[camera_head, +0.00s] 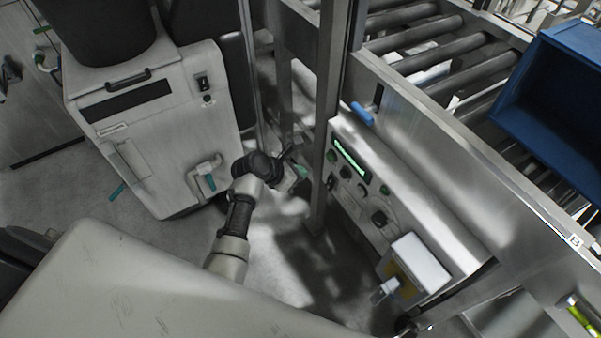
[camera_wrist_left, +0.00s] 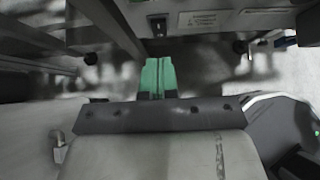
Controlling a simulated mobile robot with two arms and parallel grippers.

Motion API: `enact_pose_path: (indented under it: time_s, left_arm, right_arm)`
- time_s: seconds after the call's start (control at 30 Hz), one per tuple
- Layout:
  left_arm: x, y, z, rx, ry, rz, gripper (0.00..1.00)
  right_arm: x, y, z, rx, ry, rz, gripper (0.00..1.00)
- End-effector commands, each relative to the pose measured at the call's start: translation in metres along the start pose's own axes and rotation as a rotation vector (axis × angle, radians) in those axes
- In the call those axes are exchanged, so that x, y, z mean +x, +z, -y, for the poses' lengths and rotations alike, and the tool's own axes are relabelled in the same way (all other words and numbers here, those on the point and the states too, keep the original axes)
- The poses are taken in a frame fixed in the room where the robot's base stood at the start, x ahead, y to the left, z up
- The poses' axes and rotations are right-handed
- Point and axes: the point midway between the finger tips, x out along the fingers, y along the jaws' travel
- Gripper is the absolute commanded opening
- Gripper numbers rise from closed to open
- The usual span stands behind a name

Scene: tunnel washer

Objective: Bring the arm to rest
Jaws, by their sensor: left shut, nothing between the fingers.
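My left arm (camera_head: 239,217) reaches up from the lower middle of the head view, between a white cabinet and a control panel. Its left gripper (camera_head: 301,171) is at the end, small and partly hidden by the wrist, near a metal post. In the left wrist view the green fingers of the left gripper (camera_wrist_left: 158,76) lie side by side, shut and empty. The gripper appears apart from the things around it. My right gripper is not in view.
The white cabinet (camera_head: 165,135) stands left of the arm. The control panel (camera_head: 365,192) with a green display is at right, under a roller conveyor (camera_head: 425,35) holding a blue crate (camera_head: 512,95). A metal post (camera_head: 325,120) stands close to the gripper. Grey floor shows around the arm.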

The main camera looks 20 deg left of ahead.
Motion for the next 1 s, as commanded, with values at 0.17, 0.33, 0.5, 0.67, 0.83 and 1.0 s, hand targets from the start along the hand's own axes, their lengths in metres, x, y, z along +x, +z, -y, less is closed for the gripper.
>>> enact_pose_path:
  time_s: [0.17,0.33,0.5,0.67,0.83,1.0]
  left_arm:
    - [0.0,0.0,0.0,0.0,0.0,0.0,0.0]
    - [0.001,-0.001,0.0,0.004,0.0,-0.002,0.0]
    - [0.017,-0.042,0.014,0.166,0.0,-0.09,0.0]
    - [0.039,-0.143,0.052,0.604,-0.059,-0.287,0.0]
    - [0.035,-0.263,0.107,1.174,-0.244,-0.461,0.0]
    - [0.0,-0.373,0.168,1.748,-0.533,-0.519,0.0]
  right_arm:
    - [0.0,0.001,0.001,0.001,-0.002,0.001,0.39]
    - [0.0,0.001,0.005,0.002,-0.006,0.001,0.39]
    - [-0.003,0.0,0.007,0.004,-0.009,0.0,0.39]
    - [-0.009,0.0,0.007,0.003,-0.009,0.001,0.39]
    - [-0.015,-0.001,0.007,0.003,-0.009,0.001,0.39]
    - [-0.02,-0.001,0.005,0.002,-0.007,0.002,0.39]
